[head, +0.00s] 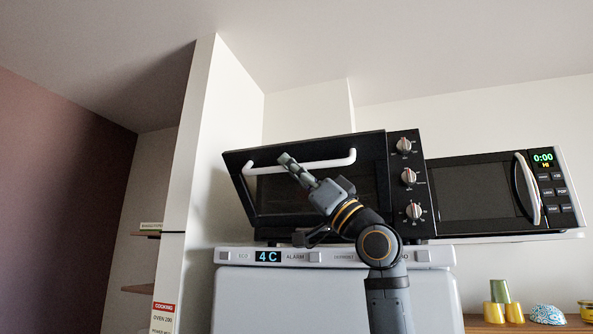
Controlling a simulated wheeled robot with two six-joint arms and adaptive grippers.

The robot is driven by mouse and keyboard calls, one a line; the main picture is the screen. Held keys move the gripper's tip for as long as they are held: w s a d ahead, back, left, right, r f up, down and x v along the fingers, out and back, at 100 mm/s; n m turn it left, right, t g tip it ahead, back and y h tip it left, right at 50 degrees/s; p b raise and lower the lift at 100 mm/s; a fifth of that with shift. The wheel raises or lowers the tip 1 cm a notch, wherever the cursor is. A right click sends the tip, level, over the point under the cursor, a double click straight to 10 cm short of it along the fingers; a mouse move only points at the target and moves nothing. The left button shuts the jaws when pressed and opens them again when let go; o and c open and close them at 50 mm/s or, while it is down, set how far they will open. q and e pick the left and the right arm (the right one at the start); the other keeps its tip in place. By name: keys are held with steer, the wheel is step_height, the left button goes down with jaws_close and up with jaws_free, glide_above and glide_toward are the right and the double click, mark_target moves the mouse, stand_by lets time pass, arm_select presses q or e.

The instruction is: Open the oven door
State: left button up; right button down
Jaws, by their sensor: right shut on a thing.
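The black toaster oven (405,222) stands on top of a white fridge-like appliance, with three knobs down its right side. Its dark door (272,202) leans outward at the top and looks partly open. A white bar handle (335,162) runs along the door's upper part. My right gripper (289,163) reaches up from below and is shut on the handle, left of its middle. The gripper and my right arm hide part of the door's glass and lower edge. My left gripper is not in view.
A microwave (470,192) stands close to the oven's right. The white appliance (240,300) below has a lit display. A wall edge (195,150) rises left of the oven. Cups (493,312) and a patterned bowl (546,314) sit on a wooden shelf at lower right.

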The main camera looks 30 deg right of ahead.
step_height(320, 180, down, 8)
steer(key=s+a+n+g+y+b, duration=0.1)
steer(key=n+g+y+b, duration=0.1)
steer(key=n+y+b, duration=0.1)
steer(key=shift+s+a+r+n+b, duration=0.15)
steer(key=shift+s+a+n+b, duration=0.2)
steer(key=shift+b, duration=0.55)
steer(key=c, duration=1.4)
jaws_free()
steer(key=shift+o, duration=0.2)
steer(key=shift+d, duration=0.1)
steer(key=v, duration=0.7)
steer(key=shift+s, duration=0.2)
